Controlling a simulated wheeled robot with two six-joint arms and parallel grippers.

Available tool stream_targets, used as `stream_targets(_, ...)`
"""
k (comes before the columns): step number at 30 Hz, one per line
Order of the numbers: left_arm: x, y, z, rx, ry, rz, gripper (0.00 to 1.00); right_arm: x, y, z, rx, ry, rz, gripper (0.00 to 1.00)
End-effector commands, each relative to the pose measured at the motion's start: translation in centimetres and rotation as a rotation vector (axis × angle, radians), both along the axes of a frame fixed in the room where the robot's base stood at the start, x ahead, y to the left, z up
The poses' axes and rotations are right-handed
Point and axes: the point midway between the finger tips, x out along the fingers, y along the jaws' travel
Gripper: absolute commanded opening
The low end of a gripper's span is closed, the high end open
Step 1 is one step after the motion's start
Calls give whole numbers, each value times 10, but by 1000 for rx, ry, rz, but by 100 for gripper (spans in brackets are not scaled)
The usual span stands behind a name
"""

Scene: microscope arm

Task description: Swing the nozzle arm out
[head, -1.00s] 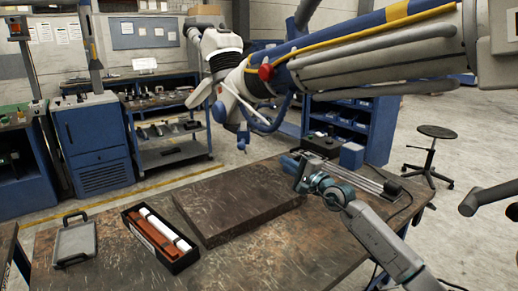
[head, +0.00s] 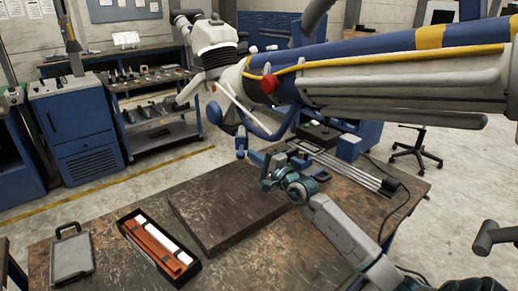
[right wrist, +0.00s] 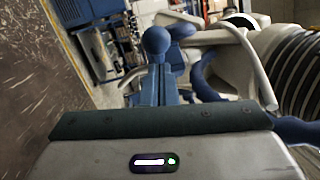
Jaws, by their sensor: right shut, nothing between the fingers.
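The large blue-and-white arm (head: 390,75) with a yellow cable crosses the upper right of the head view. I take it for the nozzle arm. Its white-and-black head (head: 217,45) hangs at its left end, with a blue handle and a thin hanging rod (head: 241,140) below. My right gripper (head: 257,158) is shut and empty, just below and right of that rod. In the right wrist view its blue fingers (right wrist: 157,88) are together, with a blue ball (right wrist: 157,40) just beyond their tips. I cannot tell whether they touch. My left gripper is not in view.
The worktable (head: 300,245) carries a dark flat slab (head: 225,205), a black box of red and white items (head: 160,250), a grey clipboard-like plate (head: 72,262) and metal rails (head: 350,172). A blue cabinet (head: 80,125) and shelves stand behind.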

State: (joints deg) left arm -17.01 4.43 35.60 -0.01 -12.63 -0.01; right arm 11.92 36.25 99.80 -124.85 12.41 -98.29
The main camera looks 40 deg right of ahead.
Motion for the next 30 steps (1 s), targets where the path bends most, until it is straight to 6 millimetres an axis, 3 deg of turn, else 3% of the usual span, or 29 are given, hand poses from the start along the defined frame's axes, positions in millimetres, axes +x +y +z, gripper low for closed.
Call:
stream_targets(4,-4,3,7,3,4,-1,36,-1,4,2,0,0,-2,0)
stream_targets(20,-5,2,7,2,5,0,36,0,6,1,0,0,-2,0)
stream_targets(30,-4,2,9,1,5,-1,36,4,17,1,1,0,-1,0)
